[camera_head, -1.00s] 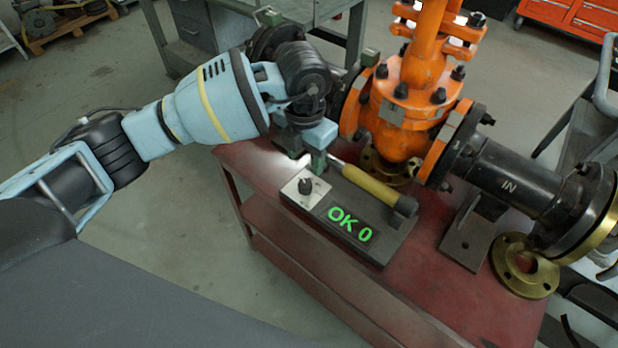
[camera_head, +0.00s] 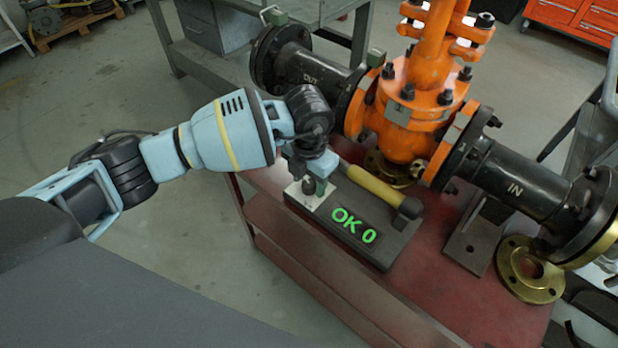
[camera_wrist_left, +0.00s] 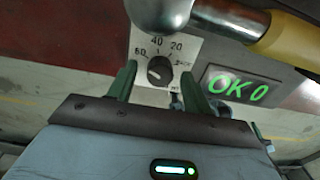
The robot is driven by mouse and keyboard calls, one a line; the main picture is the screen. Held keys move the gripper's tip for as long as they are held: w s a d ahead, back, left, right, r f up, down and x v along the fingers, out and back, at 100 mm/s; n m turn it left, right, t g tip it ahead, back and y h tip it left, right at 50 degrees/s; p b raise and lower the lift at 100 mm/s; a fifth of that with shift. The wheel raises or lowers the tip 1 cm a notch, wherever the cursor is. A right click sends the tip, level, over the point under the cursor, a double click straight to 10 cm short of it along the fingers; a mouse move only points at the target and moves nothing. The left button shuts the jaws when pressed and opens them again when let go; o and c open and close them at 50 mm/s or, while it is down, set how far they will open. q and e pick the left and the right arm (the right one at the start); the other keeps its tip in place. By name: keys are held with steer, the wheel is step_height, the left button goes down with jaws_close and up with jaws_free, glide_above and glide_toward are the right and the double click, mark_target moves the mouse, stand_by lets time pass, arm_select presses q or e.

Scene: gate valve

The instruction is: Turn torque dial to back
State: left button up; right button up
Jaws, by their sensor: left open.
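The torque dial is a small dark knob (camera_wrist_left: 160,71) on a white plate (camera_wrist_left: 140,48) marked 60, 40 and 20; a further mark at the right is too small to read surely. The direction its pointer faces is hard to tell. In the head view the plate (camera_head: 318,203) sits on the dark box (camera_head: 372,250) beside a green "OK 0" display (camera_head: 353,226). My left gripper (camera_head: 309,188) points down over the dial. In the left wrist view its green fingers (camera_wrist_left: 160,88) are open, one at each side of the knob, apart from it. My right gripper is not seen.
A yellow-handled tool (camera_head: 372,184) lies along the box's far edge, close to my left gripper. The orange gate valve (camera_head: 410,130) with black pipes stands behind. A brass flange (camera_head: 512,285) lies at the right of the red bench (camera_head: 440,290).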

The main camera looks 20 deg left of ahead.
arm_select(q)
steer(key=c, duration=1)
